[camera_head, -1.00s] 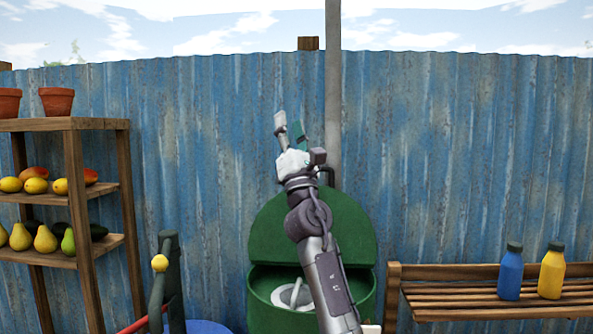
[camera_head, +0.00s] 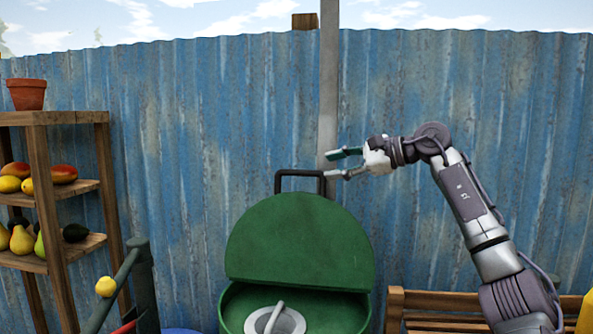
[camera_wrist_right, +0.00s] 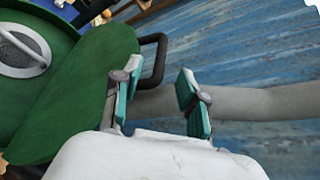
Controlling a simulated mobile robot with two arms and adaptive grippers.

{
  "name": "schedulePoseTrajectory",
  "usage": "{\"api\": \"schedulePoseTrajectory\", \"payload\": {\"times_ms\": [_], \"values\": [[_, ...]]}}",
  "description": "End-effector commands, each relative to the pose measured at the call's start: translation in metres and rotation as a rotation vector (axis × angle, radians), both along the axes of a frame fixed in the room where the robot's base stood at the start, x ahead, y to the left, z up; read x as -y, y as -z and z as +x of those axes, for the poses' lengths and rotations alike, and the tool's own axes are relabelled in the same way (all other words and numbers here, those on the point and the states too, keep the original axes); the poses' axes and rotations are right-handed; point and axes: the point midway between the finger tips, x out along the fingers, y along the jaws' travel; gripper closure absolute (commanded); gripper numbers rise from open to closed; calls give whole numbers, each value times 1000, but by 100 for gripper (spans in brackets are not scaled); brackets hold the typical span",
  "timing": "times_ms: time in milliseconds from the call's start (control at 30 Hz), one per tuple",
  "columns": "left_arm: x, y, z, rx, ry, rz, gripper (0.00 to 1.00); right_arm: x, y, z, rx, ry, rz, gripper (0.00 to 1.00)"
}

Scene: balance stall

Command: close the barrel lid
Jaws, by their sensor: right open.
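The green barrel (camera_head: 240,306) stands against the fence at the bottom middle of the head view. Its green lid (camera_head: 300,240) is tilted up, open, with a dark handle (camera_head: 300,175) on its upper edge. My right gripper (camera_head: 337,164) is open and empty, just to the right of the handle and apart from it in the head view. In the right wrist view, the open jaws (camera_wrist_right: 155,98) have the handle (camera_wrist_right: 156,62) beyond and beside the left finger, and the lid (camera_wrist_right: 85,100) to the left. My left gripper is out of view.
A grey post (camera_head: 328,90) stands behind the handle. A wooden shelf (camera_head: 62,118) with fruit and a pot (camera_head: 27,94) is at left, a dark green stand (camera_head: 140,280) beside it. A wooden bench (camera_head: 430,300) is at right. A grey round object with a bar (camera_head: 272,322) sits in the barrel.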

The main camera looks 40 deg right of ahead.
Motion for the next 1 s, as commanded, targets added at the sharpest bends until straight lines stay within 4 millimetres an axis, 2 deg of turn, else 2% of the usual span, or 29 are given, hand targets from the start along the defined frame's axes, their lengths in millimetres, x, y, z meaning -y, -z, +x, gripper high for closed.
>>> {"api": "schedulePoseTrajectory", "payload": {"times_ms": [100,300,500,900,1000], "values": [[-5,-11,-1,-2,0,7,60,-11,5,26,-3,-3,2,58],[-1,-25,-1,-2,1,1,60,-25,16,62,-3,-2,3,58],[11,-33,-1,-2,3,-13,60,-33,23,84,1,-1,2,58],[9,-34,-1,-1,5,-12,60,-35,27,91,1,1,0,58],[8,-34,0,0,5,-10,60,-35,27,91,1,1,0,73]]}}
